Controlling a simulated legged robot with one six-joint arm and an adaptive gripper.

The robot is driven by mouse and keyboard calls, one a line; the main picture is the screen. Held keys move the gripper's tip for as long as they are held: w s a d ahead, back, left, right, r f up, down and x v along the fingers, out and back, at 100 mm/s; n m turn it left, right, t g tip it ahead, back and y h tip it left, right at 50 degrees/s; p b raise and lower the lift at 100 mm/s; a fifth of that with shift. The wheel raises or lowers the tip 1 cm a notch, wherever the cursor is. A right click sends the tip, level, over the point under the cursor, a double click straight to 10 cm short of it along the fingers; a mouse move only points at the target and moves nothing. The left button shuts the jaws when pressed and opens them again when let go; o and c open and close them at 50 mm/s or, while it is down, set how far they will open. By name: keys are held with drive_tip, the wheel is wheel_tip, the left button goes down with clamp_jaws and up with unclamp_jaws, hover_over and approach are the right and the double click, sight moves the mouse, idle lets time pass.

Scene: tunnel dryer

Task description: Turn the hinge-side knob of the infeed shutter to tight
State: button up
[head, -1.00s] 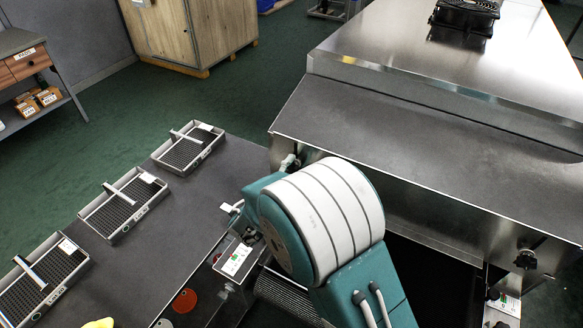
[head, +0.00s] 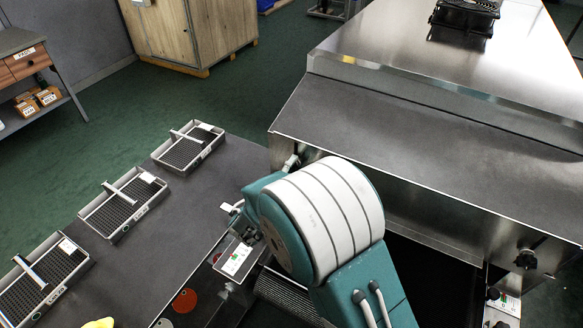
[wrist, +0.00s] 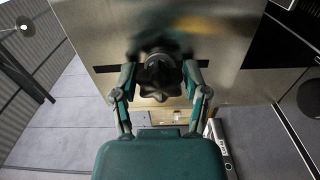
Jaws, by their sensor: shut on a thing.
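My gripper (wrist: 160,69) shows in the wrist view with one finger on each side of a dark, lobed knob (wrist: 157,84). It is shut on this knob, which sits on a shiny metal panel (wrist: 235,50). In the head view my arm hides the gripper and this knob. A second dark knob (head: 526,258) stands at the right end of the dryer's front, away from my gripper. I cannot tell from the frames how tight either knob is.
The metal dryer housing (head: 420,130) fills the right side. A grey table (head: 160,235) at left carries several mesh trays (head: 88,222). A wooden cabinet (head: 190,30) and a drawer bench (head: 22,60) stand at the back. Green floor between them is clear.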

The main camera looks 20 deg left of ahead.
drive_tip(key=o, duration=1.1)
drive_tip(key=shift+f, duration=0.3)
drive_tip(key=shift+o, duration=0.2)
drive_tip(key=shift+r, duration=0.1)
drive_tip(key=s+a, duration=0.1)
drive_tip(key=s, duration=1.1)
